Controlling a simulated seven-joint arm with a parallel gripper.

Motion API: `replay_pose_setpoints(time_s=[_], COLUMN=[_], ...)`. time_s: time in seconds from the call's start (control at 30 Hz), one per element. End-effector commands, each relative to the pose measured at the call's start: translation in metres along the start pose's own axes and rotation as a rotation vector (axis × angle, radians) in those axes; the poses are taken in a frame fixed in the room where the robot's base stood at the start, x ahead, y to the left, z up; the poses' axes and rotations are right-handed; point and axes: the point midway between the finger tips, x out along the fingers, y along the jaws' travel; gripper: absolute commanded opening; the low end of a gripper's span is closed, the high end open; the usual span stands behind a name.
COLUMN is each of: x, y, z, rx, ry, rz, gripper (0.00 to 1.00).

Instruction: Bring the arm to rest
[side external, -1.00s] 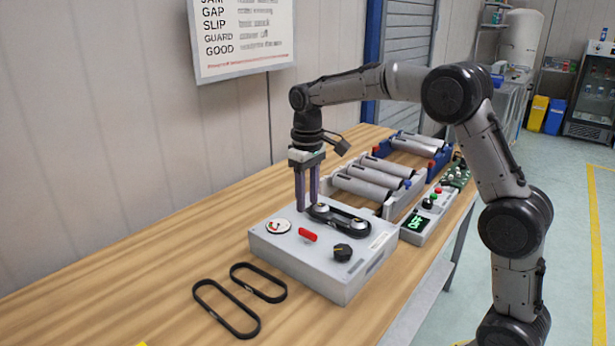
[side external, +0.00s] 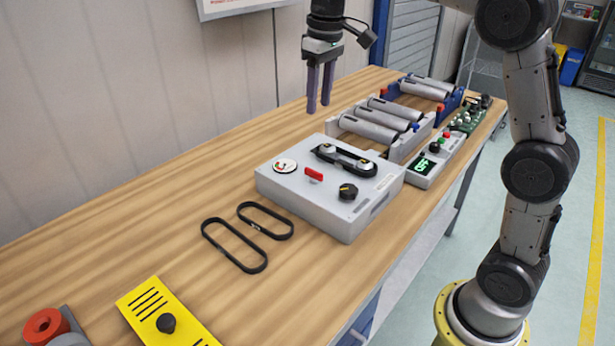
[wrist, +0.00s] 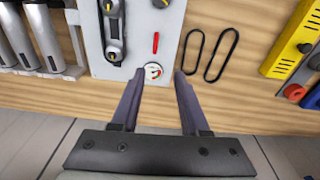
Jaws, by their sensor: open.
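My gripper (side external: 319,108) is open and empty, raised above the wooden table behind the grey control box (side external: 349,217). In the wrist view, my gripper (wrist: 158,75) shows two purple fingers spread apart with nothing between them. The box carries a round gauge (side external: 285,166), a red switch (side external: 314,174), a black knob (side external: 348,191) and a black belt around two pulleys (side external: 345,157). The gauge (wrist: 153,71) lies in line with the gap between my fingers in the wrist view. My fingers touch nothing that I can see.
Two black belts (side external: 234,245) lie flat on the table. A yellow slotted plate (side external: 165,312) and a red ring part (side external: 45,326) are at the front left. Grey rollers (side external: 376,125) and a small panel with a lit display (side external: 427,164) stand behind and right of the box.

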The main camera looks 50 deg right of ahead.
Motion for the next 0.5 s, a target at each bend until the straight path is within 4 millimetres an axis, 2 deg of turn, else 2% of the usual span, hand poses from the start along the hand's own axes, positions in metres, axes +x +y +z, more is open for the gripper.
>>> replay_pose_setpoints(time_s=[0.03, 0.1, 0.2, 0.37, 0.5], x=[-0.018, -0.035, -0.050, -0.056, -0.041], y=[-0.006, -0.015, -0.025, -0.039, -0.049], z=[0.016, 0.041, 0.078, 0.139, 0.192], rx=[-0.009, -0.019, -0.029, -0.033, -0.029], ry=[0.030, 0.067, 0.123, 0.211, 0.286], rz=[0.003, 0.007, 0.012, 0.015, 0.014], gripper=[0.45, 0.45, 0.45, 0.45, 0.45])
